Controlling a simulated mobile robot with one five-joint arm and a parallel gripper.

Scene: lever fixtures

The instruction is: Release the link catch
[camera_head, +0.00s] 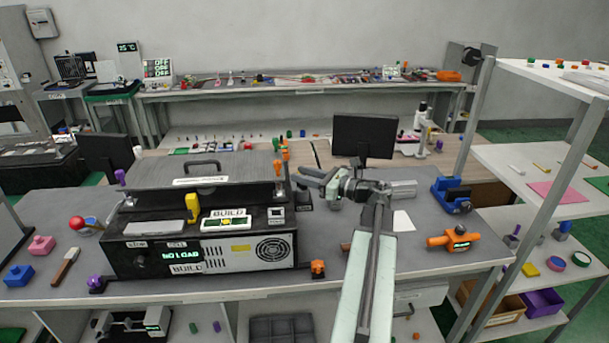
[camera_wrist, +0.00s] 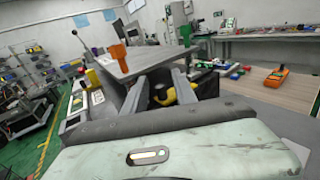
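A dark machine (camera_head: 200,245) with a grey hinged lid (camera_head: 215,170) stands on the bench. A yellow upright handle (camera_head: 192,207) is on its front, and an orange-topped post (camera_head: 284,154) rises at the lid's right end. No label names the link catch, so I cannot tell which part it is. My gripper (camera_head: 308,178) is just right of the machine's right end. In the wrist view my gripper (camera_wrist: 158,88) has its fingers apart, with a dark part and a yellow piece (camera_wrist: 186,94) seen between and beyond them. Contact cannot be told.
An orange device (camera_head: 452,239) and a blue vise (camera_head: 452,195) stand on the bench to the right. A monitor (camera_head: 364,136) stands behind. A red-knobbed lever (camera_head: 78,224) is at the machine's left. Shelving (camera_head: 535,155) borders the right side.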

